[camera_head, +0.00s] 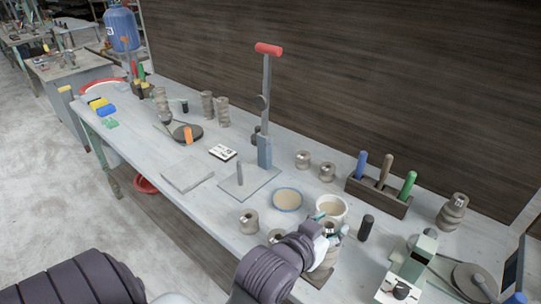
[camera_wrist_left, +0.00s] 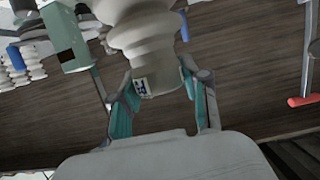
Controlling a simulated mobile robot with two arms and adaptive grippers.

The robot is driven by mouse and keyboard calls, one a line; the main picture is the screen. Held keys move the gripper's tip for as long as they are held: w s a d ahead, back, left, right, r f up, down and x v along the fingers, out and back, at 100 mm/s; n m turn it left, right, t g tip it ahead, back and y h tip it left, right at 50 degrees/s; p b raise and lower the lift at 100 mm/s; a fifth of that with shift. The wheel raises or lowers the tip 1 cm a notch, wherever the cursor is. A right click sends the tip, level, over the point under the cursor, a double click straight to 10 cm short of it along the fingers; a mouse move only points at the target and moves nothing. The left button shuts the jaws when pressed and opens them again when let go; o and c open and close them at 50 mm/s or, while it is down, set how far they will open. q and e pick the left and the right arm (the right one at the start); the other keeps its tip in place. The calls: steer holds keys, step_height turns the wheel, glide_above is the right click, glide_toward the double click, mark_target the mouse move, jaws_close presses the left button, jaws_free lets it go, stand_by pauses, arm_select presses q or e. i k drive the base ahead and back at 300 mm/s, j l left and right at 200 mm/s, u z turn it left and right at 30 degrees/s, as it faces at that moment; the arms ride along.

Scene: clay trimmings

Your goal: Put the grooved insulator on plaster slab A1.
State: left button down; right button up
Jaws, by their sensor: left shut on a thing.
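My left gripper (camera_head: 328,230) is shut on a grey-beige grooved insulator (camera_head: 329,257) at the front of the bench. In the left wrist view the insulator (camera_wrist_left: 150,40) fills the space between the teal fingertips of the gripper (camera_wrist_left: 158,92); a small printed label shows on its end. Its lower part is partly hidden by my arm in the head view, and I cannot tell whether it touches the surface below. A pale flat slab (camera_head: 187,175) lies left of centre near the front edge; no A1 marking is readable. My right gripper is not in view.
A lever stand with a red handle (camera_head: 268,49) rises mid-bench on a flat base (camera_head: 248,184). A blue-rimmed bowl (camera_head: 287,199), white pot (camera_head: 331,208), small insulators (camera_head: 249,221) and a tool rack (camera_head: 379,198) crowd the middle and right. A dark wall (camera_head: 350,80) stands behind.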

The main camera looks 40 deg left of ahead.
mark_target(187, 171)
steer(key=j+u, duration=0.15)
steer(key=u, duration=0.25)
steer(key=i+j+u, duration=0.1)
steer(key=u, duration=0.3)
steer(key=j+u, duration=0.1)
steer(key=u, duration=0.3)
steer(key=i+j, duration=0.35)
steer(key=i+u, duration=0.05)
